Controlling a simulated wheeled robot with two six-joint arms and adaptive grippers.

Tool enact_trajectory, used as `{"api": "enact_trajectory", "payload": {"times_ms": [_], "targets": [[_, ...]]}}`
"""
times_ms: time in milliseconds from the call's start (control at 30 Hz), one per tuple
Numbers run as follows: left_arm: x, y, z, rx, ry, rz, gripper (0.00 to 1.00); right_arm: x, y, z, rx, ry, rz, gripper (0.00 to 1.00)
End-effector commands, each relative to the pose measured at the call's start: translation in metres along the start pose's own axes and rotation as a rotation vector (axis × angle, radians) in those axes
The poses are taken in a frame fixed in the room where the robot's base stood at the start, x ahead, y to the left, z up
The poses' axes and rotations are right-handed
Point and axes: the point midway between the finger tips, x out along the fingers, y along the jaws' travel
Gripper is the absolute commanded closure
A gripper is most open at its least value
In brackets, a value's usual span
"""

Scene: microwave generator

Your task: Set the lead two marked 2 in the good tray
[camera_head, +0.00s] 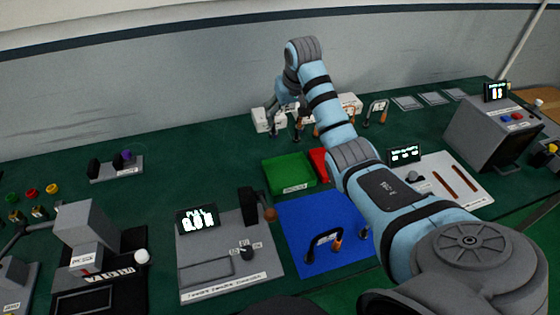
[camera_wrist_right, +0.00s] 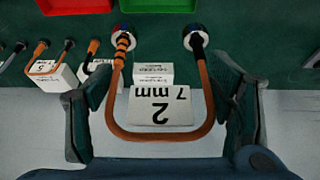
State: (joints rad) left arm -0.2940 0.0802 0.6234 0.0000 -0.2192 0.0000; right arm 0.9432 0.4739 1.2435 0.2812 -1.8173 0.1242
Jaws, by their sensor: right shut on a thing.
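The lead marked 2 (camera_wrist_right: 208,85) is an orange U-shaped cable with two dark plug ends, around a white block reading "2" and "7 mm" (camera_wrist_right: 160,118) in the right wrist view. My right gripper (camera_wrist_right: 165,108) has one finger on each side of this lead and is shut on it. In the head view my right gripper (camera_head: 283,104) is at the back of the table among the white blocks, partly hiding them. Whether the lead is lifted is hard to tell. The green tray (camera_head: 289,171) looks empty; its label is too small to read. My left gripper is not in view.
A red tray (camera_head: 319,162) sits beside the green tray, partly behind my right arm. A blue mat (camera_head: 300,215) holds another lead (camera_head: 322,243). A meter station (camera_head: 225,250) stands to its left. More leads (camera_head: 376,110) stand at the back.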

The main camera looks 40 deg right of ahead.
Motion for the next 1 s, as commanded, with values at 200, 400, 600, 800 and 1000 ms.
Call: {"api": "enact_trajectory", "payload": {"times_ms": [200,400,600,800,1000], "targets": [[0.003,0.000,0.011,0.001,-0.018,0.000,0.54,0.081,-0.001,0.033,-0.001,-0.009,0.001,0.58],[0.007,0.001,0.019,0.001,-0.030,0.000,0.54,0.123,-0.002,0.049,0.000,-0.004,0.001,0.58],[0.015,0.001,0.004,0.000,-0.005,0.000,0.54,0.158,-0.001,0.064,0.001,-0.007,0.002,0.58],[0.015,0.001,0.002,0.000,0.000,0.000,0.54,0.165,-0.001,0.066,0.000,-0.004,0.002,0.63],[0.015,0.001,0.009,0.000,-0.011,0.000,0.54,0.167,-0.001,0.067,0.000,-0.004,0.002,0.63]]}}
